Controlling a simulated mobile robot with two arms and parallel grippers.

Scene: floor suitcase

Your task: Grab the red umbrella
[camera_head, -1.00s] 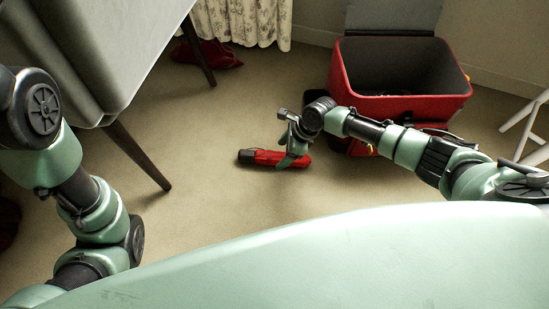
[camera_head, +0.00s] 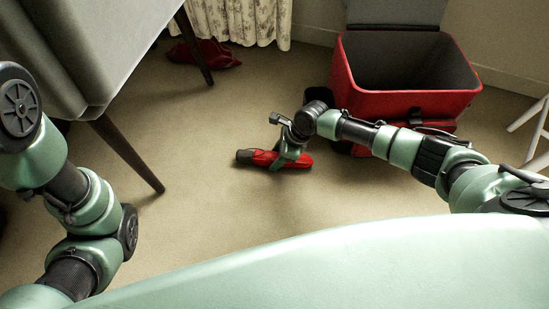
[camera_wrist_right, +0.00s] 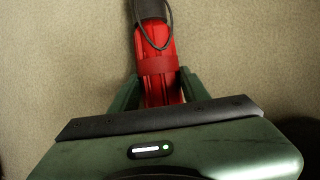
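The red umbrella (camera_head: 262,158) lies folded on the carpet in the middle of the head view, its dark handle pointing left. In the right wrist view the umbrella (camera_wrist_right: 155,50) runs up between the fingers, with a strap around it and a dark cord loop at its handle end. My right gripper (camera_head: 283,161) is down over the umbrella. In the right wrist view its fingers (camera_wrist_right: 158,92) stand on both sides of the umbrella, close to it; whether they press on it is hard to tell. My left arm is at the left, its gripper out of view.
An open red suitcase (camera_head: 405,103) stands at the back right, with other items beside it under my right arm. A grey chair (camera_head: 110,50) with dark legs is at the left. A dark red cloth (camera_head: 205,54) lies by the curtain. Carpet around the umbrella is clear.

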